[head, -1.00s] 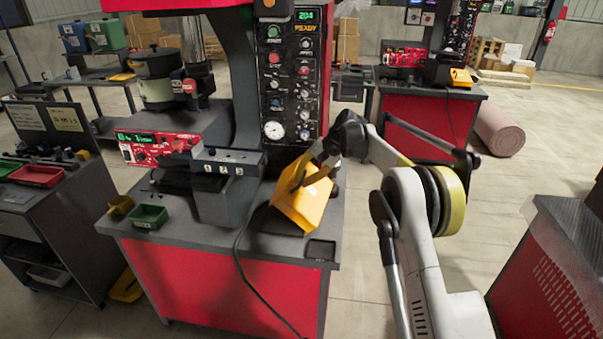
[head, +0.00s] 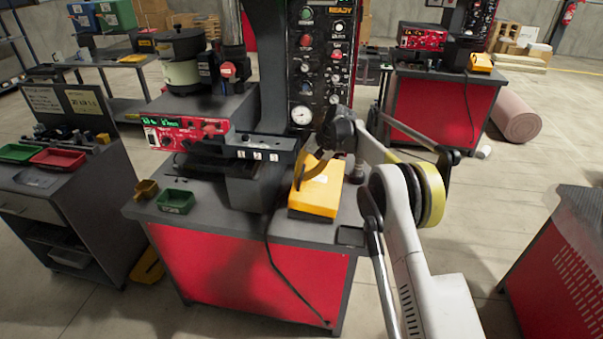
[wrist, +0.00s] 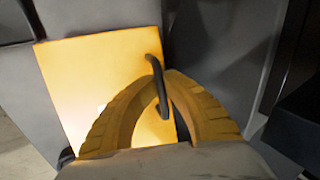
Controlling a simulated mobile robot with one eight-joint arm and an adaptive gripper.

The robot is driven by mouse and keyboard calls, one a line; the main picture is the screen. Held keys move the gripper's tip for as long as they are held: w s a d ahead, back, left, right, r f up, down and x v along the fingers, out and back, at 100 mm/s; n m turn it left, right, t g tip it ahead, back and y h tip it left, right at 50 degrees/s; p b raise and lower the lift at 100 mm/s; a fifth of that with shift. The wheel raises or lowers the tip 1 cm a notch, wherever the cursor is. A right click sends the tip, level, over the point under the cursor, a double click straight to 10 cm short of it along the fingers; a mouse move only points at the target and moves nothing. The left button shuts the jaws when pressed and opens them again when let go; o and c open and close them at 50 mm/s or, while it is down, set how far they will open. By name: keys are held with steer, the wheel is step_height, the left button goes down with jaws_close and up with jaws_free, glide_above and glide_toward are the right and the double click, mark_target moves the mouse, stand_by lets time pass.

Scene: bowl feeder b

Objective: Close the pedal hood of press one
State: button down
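The yellow pedal hood (head: 316,198) sits low and nearly level on the right front of press one's table (head: 205,232). In the wrist view the hood (wrist: 80,85) fills the left and middle, with a dark bent handle (wrist: 156,80) at its right side. My gripper (head: 322,160) is over the hood's back part. In the wrist view the two yellow fingers of my gripper (wrist: 168,76) come together at the tips, right at the handle. I cannot tell whether the handle is pinched between them or only touched. The hood's underside and the pedal are hidden.
Press one's control panel (head: 320,60) rises just behind the hood. A green tray (head: 176,202) and a small yellow bin (head: 147,190) lie on the table's left. A black cable (head: 275,262) hangs down the front. A second red press (head: 440,105) stands behind right.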

mark_target(317, 187)
steer(key=shift+a, duration=0.15)
steer(key=c, duration=1.5)
jaws_free()
steer(key=v, duration=1.2)
